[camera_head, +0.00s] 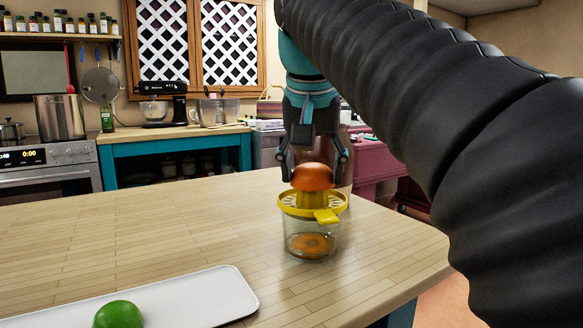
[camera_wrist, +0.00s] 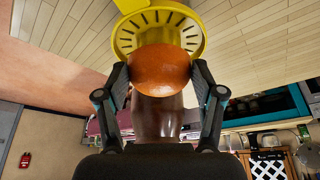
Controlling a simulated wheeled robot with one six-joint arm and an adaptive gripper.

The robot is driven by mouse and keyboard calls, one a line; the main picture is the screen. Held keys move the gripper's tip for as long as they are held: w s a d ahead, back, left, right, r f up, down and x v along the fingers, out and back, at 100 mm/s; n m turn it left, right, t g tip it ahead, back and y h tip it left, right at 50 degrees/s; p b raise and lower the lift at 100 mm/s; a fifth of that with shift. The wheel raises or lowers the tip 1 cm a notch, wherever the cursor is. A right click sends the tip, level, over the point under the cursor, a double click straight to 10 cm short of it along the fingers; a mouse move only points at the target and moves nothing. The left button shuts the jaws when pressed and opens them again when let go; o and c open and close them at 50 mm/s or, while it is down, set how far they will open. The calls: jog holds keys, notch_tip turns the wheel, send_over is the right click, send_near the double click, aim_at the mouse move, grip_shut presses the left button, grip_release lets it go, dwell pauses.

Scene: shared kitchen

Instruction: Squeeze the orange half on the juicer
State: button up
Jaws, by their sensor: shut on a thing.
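The orange half (camera_head: 312,177) sits on top of the yellow juicer (camera_head: 327,215), over its ribbed cone. The juicer has a yellow strainer top on a clear glass cup, with an orange-coloured patch at the cup's bottom. My gripper (camera_head: 314,174) points down from above with its fingers on both sides of the orange half, shut on it. In the wrist view the orange half (camera_wrist: 160,70) is between the two dark fingertips, with the yellow strainer (camera_wrist: 190,38) just beyond it. The face of the orange half against the cone is hidden.
The juicer stands near the right part of the wooden table (camera_head: 150,235). A white tray (camera_head: 225,295) with a green lime (camera_head: 118,314) lies at the front left. Behind the gripper stands a brownish object (camera_wrist: 157,118), partly hidden. The table's left and middle are clear.

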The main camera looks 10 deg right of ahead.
jog(key=shift+f, duration=0.2)
jog(key=n, duration=0.1)
jog(key=n+y, duration=0.1)
jog(key=n, duration=0.1)
jog(key=shift+d, duration=0.3)
jog(key=shift+d+n+y, duration=0.15)
jog(key=shift+n+y, duration=0.65)
jog(key=shift+n, duration=0.9)
jog(key=n, duration=0.2)
jog(key=shift+d+n+y, duration=0.25)
jog(key=shift+n+y, duration=0.05)
jog(key=shift+y, duration=0.1)
jog(key=n, duration=0.2)
jog(key=n+g+y, duration=0.1)
jog(key=shift+w+d+n, duration=0.15)
jog(key=shift+n, duration=0.25)
